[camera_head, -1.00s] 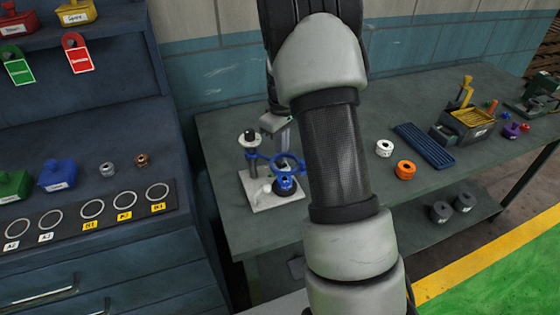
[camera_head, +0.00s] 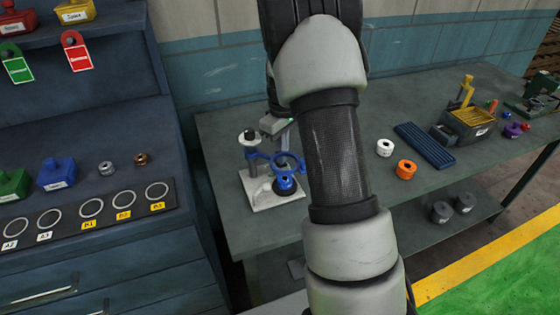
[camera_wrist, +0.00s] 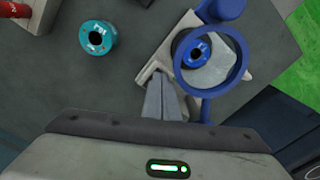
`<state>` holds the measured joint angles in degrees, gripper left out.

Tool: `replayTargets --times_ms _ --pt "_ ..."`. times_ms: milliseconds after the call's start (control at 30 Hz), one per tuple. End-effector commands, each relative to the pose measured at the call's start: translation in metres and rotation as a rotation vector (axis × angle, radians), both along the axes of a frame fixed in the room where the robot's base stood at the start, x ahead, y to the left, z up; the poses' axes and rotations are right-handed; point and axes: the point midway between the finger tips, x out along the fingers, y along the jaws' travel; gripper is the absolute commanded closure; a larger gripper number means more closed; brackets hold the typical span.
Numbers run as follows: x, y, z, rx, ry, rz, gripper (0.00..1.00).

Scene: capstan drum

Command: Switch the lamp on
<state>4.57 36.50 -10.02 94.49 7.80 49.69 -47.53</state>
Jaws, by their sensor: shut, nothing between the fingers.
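The lamp appears to be the stand with a blue ring head (camera_head: 287,158) on a pale base (camera_head: 262,201). I see no glow from it. In the wrist view the blue ring (camera_wrist: 240,72) frames a clear lens over the base (camera_wrist: 188,22), with a blue spool (camera_wrist: 196,55) seen at the ring. My gripper (camera_wrist: 160,78) is shut and empty, its fingertips beside the ring, over the base's edge. I cannot tell whether they touch it. In the head view my gripper (camera_head: 285,140) is just behind the ring, partly hidden by my arm.
A teal spool (camera_wrist: 97,38) lies left of the base in the wrist view. White (camera_head: 385,147) and orange (camera_head: 404,169) spools, a blue ribbed tray (camera_head: 425,146) and a bin (camera_head: 468,122) stand on the bench to the right. A dark cabinet (camera_head: 90,120) flanks the left.

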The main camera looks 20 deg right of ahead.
Motion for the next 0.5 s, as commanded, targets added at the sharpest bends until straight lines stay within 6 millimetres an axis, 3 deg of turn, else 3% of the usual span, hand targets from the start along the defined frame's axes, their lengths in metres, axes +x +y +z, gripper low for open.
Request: replayTargets --times_ms 500 --pt "0.0001 0.0 -0.0014 0.0 0.0 0.0 1.0"
